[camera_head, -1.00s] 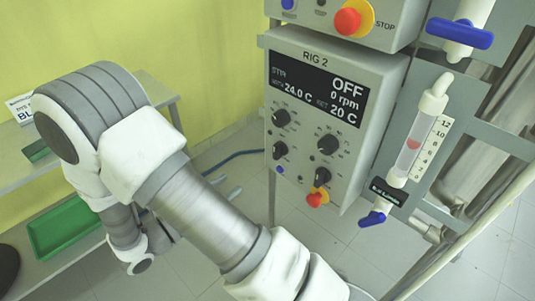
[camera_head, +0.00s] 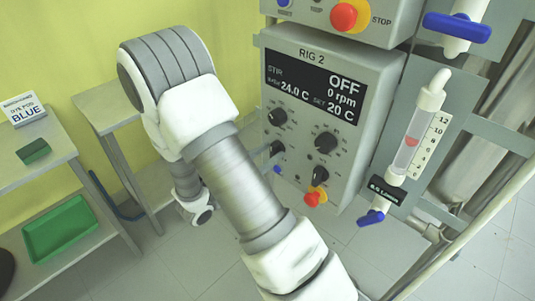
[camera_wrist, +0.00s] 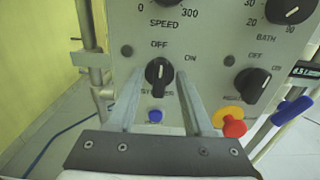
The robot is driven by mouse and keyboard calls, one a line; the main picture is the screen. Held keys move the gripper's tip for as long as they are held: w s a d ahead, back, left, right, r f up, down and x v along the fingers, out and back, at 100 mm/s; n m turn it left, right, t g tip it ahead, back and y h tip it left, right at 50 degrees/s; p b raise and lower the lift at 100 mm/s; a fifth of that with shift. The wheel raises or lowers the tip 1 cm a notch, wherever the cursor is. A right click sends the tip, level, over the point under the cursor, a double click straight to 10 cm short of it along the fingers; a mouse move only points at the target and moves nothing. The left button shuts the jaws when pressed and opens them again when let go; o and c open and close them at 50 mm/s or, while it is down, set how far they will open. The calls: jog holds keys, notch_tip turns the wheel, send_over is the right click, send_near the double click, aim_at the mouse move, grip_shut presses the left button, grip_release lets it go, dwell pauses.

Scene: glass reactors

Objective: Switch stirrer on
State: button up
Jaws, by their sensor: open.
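The RIG 2 control box (camera_head: 340,75) has a dark display reading STIR OFF, 0 rpm. The stirrer switch (camera_wrist: 158,73) is a black knob under the SPEED dial, its pointer upright toward OFF, with ON to its upper right. It also shows at the lower left of the panel in the head view (camera_head: 277,148). My gripper (camera_wrist: 160,77) is open, with one finger on each side of the switch. Whether the fingers touch the knob I cannot tell. In the head view my arm partly hides the panel's left side.
Close by are the SPEED dial (camera_head: 278,117), the BATH dial (camera_head: 325,143), the heater switch (camera_wrist: 253,84), a blue button (camera_wrist: 155,116) and a red knob on yellow (camera_wrist: 233,127). A glass tube with a blue valve (camera_head: 372,217) stands right. A shelf with a green tray (camera_head: 60,229) stands left.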

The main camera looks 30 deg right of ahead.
grip_shut()
